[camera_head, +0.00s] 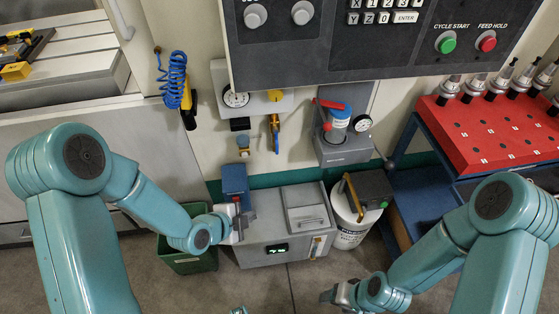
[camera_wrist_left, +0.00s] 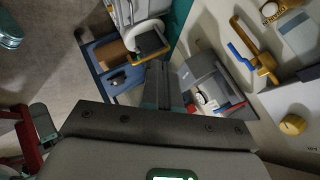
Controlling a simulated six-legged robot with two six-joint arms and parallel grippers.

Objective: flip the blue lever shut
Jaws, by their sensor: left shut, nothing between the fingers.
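The blue lever (camera_head: 276,143) is on a brass valve (camera_head: 275,122) on the pale wall panel, below a yellow knob. In the left wrist view the blue lever (camera_wrist_left: 241,57) shows at the upper right, lying beside the brass pipe (camera_wrist_left: 257,48) and roughly along it. My left gripper (camera_head: 240,222) is shut and empty, below and left of the lever and apart from it, in front of a grey box. Its closed fingers show in the left wrist view (camera_wrist_left: 164,85). My right gripper (camera_head: 334,294) is low at right of centre, away from the lever; its finger gap is unclear.
A grey box with a display (camera_head: 277,250) and a white bucket (camera_head: 347,233) stand below the panel. A blue coiled hose (camera_head: 174,80) hangs at left. The control panel (camera_head: 385,62) overhangs above.

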